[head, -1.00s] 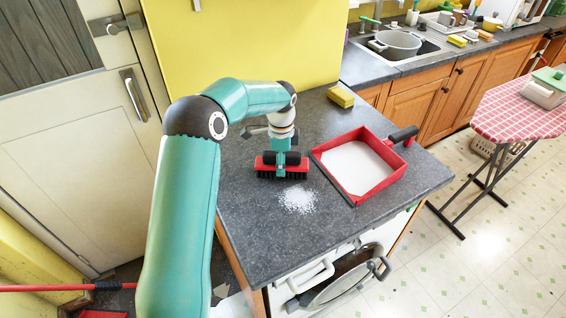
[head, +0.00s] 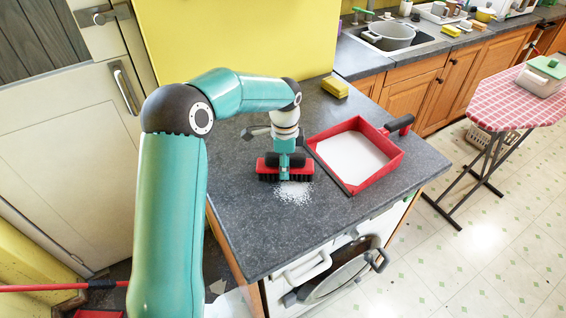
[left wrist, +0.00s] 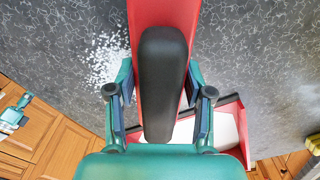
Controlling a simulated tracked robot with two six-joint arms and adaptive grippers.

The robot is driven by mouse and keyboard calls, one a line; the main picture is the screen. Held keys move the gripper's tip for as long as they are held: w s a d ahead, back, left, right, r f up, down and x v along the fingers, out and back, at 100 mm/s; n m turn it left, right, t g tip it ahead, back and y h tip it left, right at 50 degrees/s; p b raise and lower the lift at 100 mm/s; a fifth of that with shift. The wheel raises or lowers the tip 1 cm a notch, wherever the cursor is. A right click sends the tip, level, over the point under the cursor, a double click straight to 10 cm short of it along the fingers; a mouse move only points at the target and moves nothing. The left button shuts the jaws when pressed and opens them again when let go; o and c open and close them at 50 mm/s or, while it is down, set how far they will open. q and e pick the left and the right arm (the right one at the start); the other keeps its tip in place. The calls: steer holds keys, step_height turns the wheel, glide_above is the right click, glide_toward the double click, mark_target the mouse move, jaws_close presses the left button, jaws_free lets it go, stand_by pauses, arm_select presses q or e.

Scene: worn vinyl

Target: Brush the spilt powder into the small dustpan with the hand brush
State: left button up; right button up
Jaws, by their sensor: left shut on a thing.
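The hand brush (head: 270,172), red with black bristles, is in my left gripper (head: 284,150), which is shut on its black handle. In the left wrist view the handle (left wrist: 163,85) lies between the two fingers (left wrist: 160,105). The powder also shows in the left wrist view (left wrist: 102,58). The red dustpan (head: 377,180) with a black handle lies to the right of the powder, its inside white. My right gripper is not in view.
The grey counter (head: 265,235) has clear room in front of the powder. A yellow sponge (head: 335,87) lies at the back, near the yellow wall panel. A sink with a pot (head: 391,37) and an ironing board (head: 515,100) stand beyond.

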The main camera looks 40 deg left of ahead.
arm_select(q)
steer(key=shift+d, duration=0.1)
steer(key=shift+s+d+f+b, duration=0.1)
steer(key=shift+s+d+b, duration=0.15)
steer(key=shift+d+b, duration=0.25)
steer(key=shift+s+d+b, duration=0.25)
steer(key=shift+s+d, duration=0.1)
steer(key=shift+d, duration=0.5)
steer(key=shift+s+d+b, duration=0.2)
steer(key=shift+s+d, duration=0.15)
steer(key=shift+d, duration=0.45)
steer(key=shift+d, duration=0.1)
steer(key=shift+s+d+b, duration=0.35)
steer(key=shift+d+b, duration=0.1)
steer(key=shift+d, duration=0.4)
steer(key=shift+s+d+b, duration=0.15)
steer(key=shift+s+d, duration=0.15)
steer(key=shift+d, duration=0.4)
steer(key=shift+s+d+b, duration=0.15)
steer(key=shift+s+d, duration=0.1)
steer(key=shift+d, duration=0.4)
steer(key=shift+s+d+b, duration=0.2)
steer(key=shift+s+d, duration=0.1)
steer(key=shift+d, duration=0.45)
steer(key=shift+s+d+b, duration=0.2)
steer(key=shift+s+d, duration=0.1)
steer(key=shift+d, duration=0.45)
steer(key=shift+s+d+b, duration=0.2)
steer(key=shift+s+d, duration=0.1)
steer(key=shift+d, duration=0.45)
